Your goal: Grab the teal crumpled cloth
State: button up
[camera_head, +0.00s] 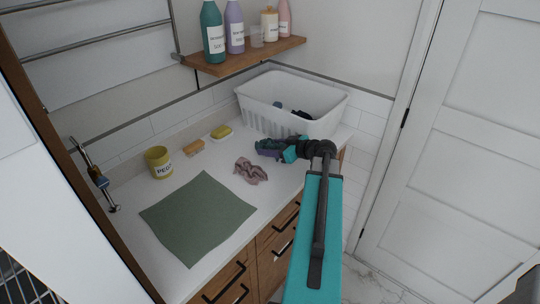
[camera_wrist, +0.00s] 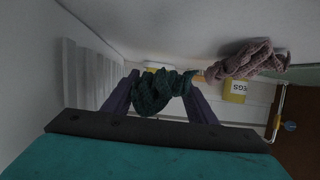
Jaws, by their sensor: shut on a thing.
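The teal crumpled cloth (camera_wrist: 155,92) sits between the two purple fingers of my gripper (camera_wrist: 160,98) in the wrist view. The fingers are shut on it, one on each side. In the head view, the cloth (camera_head: 268,144) is a small dark teal bundle on or just above the white counter, in front of the white basket. My gripper (camera_head: 272,152) is at it there, partly covering it. I cannot tell whether the cloth touches the counter.
A pink crumpled cloth (camera_head: 250,171) lies just left of my gripper. A white basket (camera_head: 290,103) with dark items stands behind. A green mat (camera_head: 198,217), a yellow PEGS pot (camera_head: 159,162), a sponge (camera_head: 222,132) and a tan block (camera_head: 194,147) are on the counter. A bottle shelf (camera_head: 243,58) hangs above.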

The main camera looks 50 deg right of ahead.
aim_at(270, 143)
notch_tip(270, 143, up, 14)
jog(key=b, duration=0.3)
jog(key=shift+f+b, duration=0.15)
jog(key=shift+b, duration=0.25)
